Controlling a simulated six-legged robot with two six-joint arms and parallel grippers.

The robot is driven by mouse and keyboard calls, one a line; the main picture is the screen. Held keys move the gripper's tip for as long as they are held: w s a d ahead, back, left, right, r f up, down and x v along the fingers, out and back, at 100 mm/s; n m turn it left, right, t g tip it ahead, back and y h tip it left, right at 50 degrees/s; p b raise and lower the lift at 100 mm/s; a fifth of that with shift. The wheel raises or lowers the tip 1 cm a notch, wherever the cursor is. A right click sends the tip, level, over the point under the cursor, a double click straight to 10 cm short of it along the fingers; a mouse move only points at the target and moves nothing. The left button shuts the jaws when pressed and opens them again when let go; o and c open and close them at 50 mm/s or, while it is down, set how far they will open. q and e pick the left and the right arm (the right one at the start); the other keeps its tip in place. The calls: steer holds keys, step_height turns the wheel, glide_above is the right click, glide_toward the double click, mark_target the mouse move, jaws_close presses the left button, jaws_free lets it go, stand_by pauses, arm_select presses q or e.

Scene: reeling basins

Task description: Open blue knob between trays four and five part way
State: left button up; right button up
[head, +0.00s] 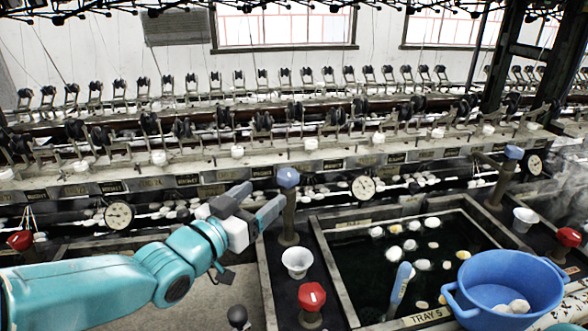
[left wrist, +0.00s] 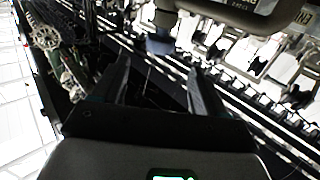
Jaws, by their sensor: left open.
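The blue knob (head: 288,177) tops a brown post (head: 289,220) on the divider left of tray five (head: 425,317), whose label reads "TRAY 5". My left gripper (head: 264,201) is open and empty, just left of the post, its fingers pointing toward it. In the left wrist view the greyish-blue knob (left wrist: 160,44) shows beyond the open fingers (left wrist: 158,72), roughly between their tips; it looks apart from them, though the exact gap cannot be told. The basin left of the divider is partly hidden by my arm. My right gripper is not in view.
A white cup (head: 297,262) and a red knob (head: 312,297) stand on the same divider. Tray five's dark water holds white cocoons (head: 394,253) and a blue-handled tool (head: 400,285). A blue tub (head: 505,285) stands at right. Dial gauges (head: 363,188) line the machine behind.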

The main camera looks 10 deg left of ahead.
mark_target(293, 169)
arm_select(q)
steer(key=p+x, duration=0.1)
steer(key=x, duration=1)
steer(key=shift+w+d, duration=0.1)
steer(key=shift+w, duration=0.25)
steer(key=c, duration=1)
